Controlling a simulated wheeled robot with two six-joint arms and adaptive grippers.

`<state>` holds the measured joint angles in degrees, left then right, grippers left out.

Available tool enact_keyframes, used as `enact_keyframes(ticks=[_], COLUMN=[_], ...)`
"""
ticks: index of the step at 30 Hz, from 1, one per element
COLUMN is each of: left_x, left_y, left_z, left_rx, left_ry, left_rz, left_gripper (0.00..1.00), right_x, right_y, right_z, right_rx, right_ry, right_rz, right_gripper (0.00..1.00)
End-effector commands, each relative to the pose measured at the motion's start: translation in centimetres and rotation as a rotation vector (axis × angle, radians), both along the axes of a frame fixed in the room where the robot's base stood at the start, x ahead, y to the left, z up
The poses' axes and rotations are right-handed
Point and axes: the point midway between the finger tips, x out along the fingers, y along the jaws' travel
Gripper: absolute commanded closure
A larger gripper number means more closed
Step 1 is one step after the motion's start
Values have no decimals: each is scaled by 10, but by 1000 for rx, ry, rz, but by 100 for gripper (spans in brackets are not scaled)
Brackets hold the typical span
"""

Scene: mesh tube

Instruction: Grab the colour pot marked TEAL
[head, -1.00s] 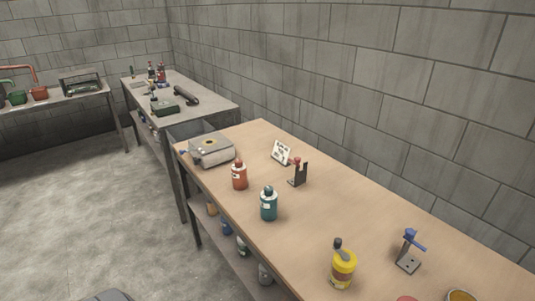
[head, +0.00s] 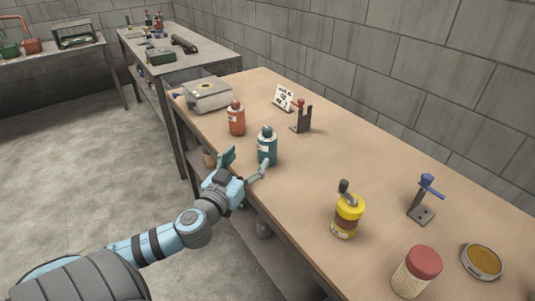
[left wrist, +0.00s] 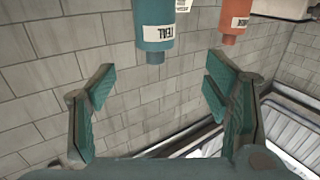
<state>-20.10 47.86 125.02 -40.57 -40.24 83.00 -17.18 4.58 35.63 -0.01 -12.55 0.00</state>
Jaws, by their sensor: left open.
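The teal pot (head: 267,147) stands upright on the wooden table near its front edge, with a dark cap and a white label. In the left wrist view the pot (left wrist: 153,18) shows at the top with its label reading TEAL upside down. My right gripper is not in view.
An orange pot (head: 236,119) stands just left of the teal one. A small dark stand (head: 302,121) and a white sign (head: 284,97) are behind. A yellow pot (head: 347,218), a red-lidded jar (head: 416,272) and a blue-handled stand (head: 424,200) stand at right.

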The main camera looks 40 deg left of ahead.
Motion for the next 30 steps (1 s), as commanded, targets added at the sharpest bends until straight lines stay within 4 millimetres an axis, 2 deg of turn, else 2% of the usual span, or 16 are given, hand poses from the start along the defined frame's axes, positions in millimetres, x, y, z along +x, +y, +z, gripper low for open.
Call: enact_keyframes(ticks=[4, 11, 15, 18, 24, 26, 30], left_x=[40, 74, 102, 114, 115, 115, 115], left_y=[11, 17, 20, 23, 23, 23, 23], left_z=[-1, 1, 3, 3, 2, 2, 2], left_rx=[-7, -7, -8, -5, -3, -3, -3], left_ry=[-5, -2, -1, 1, 3, 3, 3], left_rz=[5, 2, 2, 1, 0, 0, 0], left_gripper=[29, 29, 29, 29, 29, 37, 60], right_x=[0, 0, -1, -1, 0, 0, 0], right_y=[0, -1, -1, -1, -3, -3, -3], right_z=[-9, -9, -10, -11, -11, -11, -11], right_rx=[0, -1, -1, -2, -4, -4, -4], right_ry=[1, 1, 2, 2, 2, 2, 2], right_rz=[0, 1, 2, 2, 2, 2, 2], right_gripper=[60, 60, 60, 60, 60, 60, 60])
